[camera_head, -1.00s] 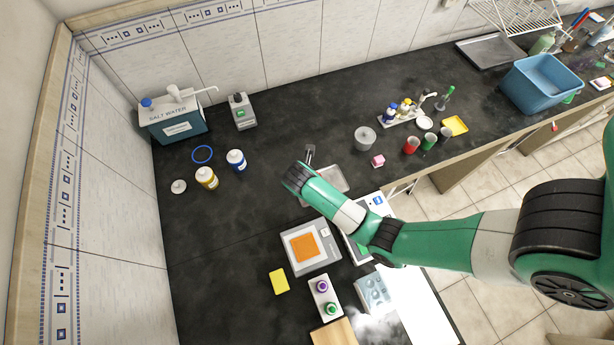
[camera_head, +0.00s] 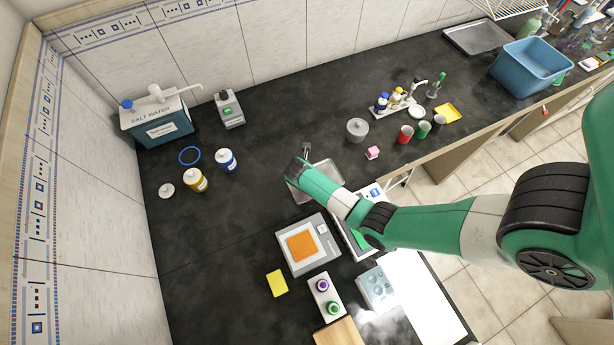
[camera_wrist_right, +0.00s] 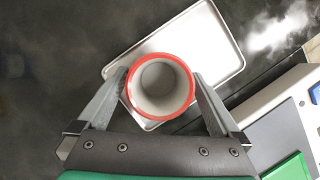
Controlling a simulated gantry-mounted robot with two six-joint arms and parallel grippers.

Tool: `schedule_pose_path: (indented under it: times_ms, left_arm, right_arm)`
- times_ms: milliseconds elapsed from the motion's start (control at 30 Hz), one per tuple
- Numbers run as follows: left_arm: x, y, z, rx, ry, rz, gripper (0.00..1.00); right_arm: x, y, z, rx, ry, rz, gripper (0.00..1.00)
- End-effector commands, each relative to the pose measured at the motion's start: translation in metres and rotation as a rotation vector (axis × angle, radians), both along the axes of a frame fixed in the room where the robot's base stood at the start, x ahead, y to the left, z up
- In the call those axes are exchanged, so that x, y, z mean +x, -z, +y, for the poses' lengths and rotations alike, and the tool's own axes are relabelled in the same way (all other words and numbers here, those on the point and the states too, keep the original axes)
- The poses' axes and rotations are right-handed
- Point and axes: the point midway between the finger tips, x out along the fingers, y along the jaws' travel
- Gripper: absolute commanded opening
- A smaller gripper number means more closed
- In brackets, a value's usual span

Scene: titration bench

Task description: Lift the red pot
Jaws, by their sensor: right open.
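In the right wrist view, the pot (camera_wrist_right: 160,62) is round and pale inside with a red rim, seen from above over a metal tray (camera_wrist_right: 222,40). My right gripper (camera_wrist_right: 159,84) is open, with one finger on each side of the pot. I cannot tell whether the fingers touch its wall. In the head view, my right gripper (camera_head: 306,152) is over the tray (camera_head: 330,172), and my arm hides the pot. My left gripper is not in view.
A scale with an orange top (camera_head: 302,245) stands in front of the tray. A grey lidded pot (camera_head: 357,129), a pink cube (camera_head: 372,153) and a red cup (camera_head: 405,134) stand to the right. The bench left of the tray is mostly clear.

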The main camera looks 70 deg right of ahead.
Motion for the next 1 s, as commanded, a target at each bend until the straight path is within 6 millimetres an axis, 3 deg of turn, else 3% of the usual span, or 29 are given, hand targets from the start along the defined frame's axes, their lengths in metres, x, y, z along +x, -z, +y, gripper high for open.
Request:
schedule_pose_path:
  times_ms: [233, 767, 1000]
  left_arm:
    - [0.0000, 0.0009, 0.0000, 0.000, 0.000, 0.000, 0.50]
    - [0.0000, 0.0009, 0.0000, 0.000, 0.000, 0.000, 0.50]
    - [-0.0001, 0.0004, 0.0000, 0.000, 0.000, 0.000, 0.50]
  right_arm:
    - [0.0003, 0.0027, -0.0014, 0.000, 0.000, -0.001, 1.00]
    - [0.0002, 0.0025, -0.0011, 0.000, 0.000, 0.000, 0.05]
    - [0.0007, 0.0011, -0.0014, -0.001, 0.000, -0.001, 0.05]
